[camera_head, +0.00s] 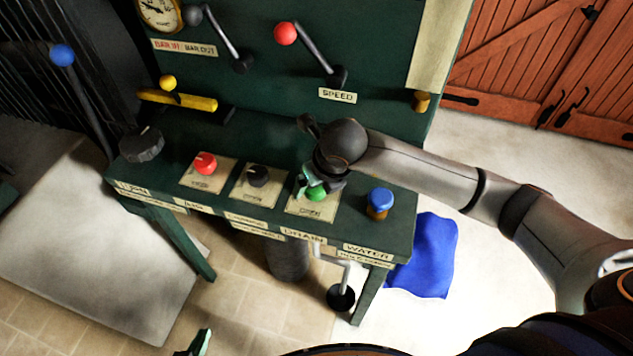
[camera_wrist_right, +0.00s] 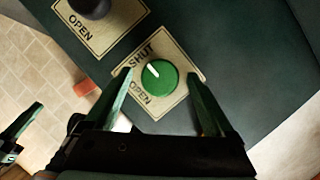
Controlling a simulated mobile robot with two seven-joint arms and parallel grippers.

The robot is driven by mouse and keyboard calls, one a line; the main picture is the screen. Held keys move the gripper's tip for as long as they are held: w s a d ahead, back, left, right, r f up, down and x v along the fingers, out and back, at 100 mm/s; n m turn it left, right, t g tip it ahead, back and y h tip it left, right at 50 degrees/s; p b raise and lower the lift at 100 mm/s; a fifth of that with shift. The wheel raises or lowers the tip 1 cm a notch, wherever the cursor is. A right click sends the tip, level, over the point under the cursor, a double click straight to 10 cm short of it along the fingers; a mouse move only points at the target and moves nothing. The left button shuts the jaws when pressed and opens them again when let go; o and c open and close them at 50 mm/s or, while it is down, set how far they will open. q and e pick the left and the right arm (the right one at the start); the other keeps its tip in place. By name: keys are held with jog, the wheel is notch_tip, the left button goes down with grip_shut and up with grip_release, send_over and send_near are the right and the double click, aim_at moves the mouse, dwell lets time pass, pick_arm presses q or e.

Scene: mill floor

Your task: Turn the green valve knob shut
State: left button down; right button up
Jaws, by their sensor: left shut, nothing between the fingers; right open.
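The green valve knob (camera_head: 316,195) sits on its cream plate (camera_head: 310,211) on the dark green bench, partly hidden by my right gripper (camera_head: 320,184). In the right wrist view the round knob (camera_wrist_right: 160,75) shows whole. Its white mark points up-left, towards the word SHUT; OPEN is printed lower left. My right gripper (camera_wrist_right: 160,78) is open, with one finger on each side of the knob; I cannot tell whether either touches it. My left gripper (camera_head: 200,342) is shut and empty at the bottom edge, away from the bench.
A black knob (camera_head: 257,176) and a red knob (camera_head: 205,163) stand left of the green one. A blue-topped knob (camera_head: 380,202) stands close on its right. Levers with red (camera_head: 285,34) and grey balls rise behind. A blue cloth (camera_head: 428,255) lies on the floor.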

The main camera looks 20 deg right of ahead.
jog(key=shift+r, duration=0.1)
jog(key=v, duration=1.2)
jog(key=shift+r, duration=0.15)
jog(key=shift+s, duration=0.15)
